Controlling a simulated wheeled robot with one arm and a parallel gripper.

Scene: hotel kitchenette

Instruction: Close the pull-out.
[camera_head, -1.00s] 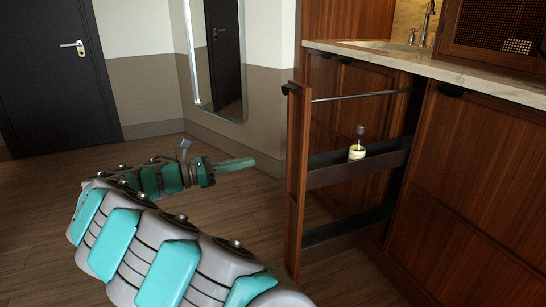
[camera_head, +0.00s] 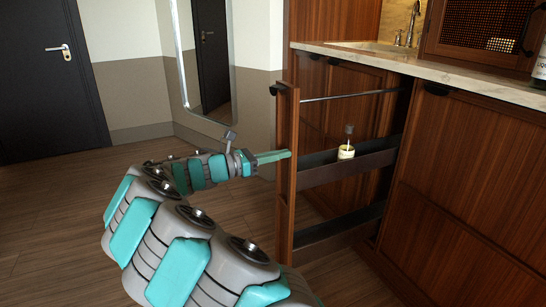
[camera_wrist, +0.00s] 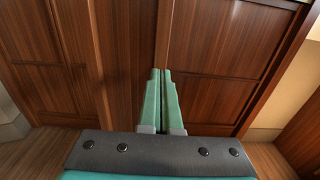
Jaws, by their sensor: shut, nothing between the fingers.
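In the wrist view, the shut fingers (camera_wrist: 161,75) point at brown wood panelling.
The counter (camera_head: 440,75) with a sink runs above the cabinet. A dark bottle (camera_head: 540,62) stands at its right end. A mirror (camera_head: 208,60) and a dark door (camera_head: 50,80) are behind. The wooden floor on the left is clear.

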